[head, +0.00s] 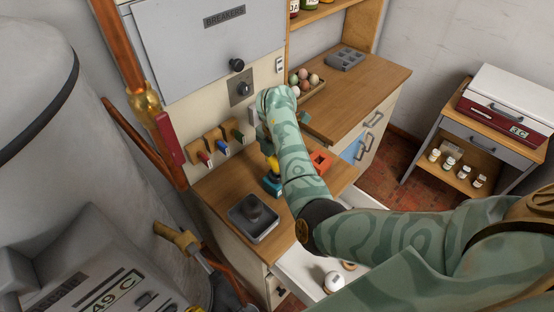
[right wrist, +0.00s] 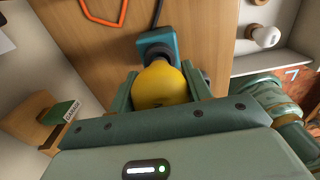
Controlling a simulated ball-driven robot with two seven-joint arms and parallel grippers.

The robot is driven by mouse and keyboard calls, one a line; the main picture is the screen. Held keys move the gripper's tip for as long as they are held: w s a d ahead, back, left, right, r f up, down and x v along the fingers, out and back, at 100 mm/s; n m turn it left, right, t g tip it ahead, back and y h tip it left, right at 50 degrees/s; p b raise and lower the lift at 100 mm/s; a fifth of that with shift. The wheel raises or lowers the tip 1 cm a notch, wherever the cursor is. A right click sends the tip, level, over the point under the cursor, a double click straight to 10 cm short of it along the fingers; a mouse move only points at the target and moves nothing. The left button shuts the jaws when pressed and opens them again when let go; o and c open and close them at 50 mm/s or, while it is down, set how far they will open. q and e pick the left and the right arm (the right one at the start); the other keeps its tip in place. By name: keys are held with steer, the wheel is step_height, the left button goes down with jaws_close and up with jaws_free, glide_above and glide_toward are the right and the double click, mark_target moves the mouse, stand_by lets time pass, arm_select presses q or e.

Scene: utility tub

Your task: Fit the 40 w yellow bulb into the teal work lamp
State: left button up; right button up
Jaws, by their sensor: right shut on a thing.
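The teal work lamp (head: 272,187) stands on the wooden counter, partly hidden by my right arm. In the right wrist view the lamp (right wrist: 158,42) shows its teal body and dark socket. The yellow bulb (head: 272,164) is right above the lamp in the head view. My right gripper (head: 268,150) is shut on the bulb, with a finger on each side of its yellow glass (right wrist: 158,86) in the right wrist view. The bulb's base is hidden, so I cannot tell whether it is seated in the socket. My left gripper is not in view.
A grey tray (head: 240,228) with a dark piece sits left of the lamp. An orange item (head: 321,161) lies to its right. Several coloured-ended wooden blocks (head: 222,141) line the wall. An open drawer (head: 299,273) below holds a white bulb (head: 334,282).

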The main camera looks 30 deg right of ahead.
steer(key=shift+f+b, duration=1)
steer(key=shift+f, duration=0.1)
stand_by(0.5)
steer(key=o, duration=1)
step_height(320, 180, up, 16)
steer(key=p, duration=0.6)
steer(key=shift+w+r+p, duration=0.1)
steer(key=shift+r+p, duration=0.05)
steer(key=shift+p, duration=0.25)
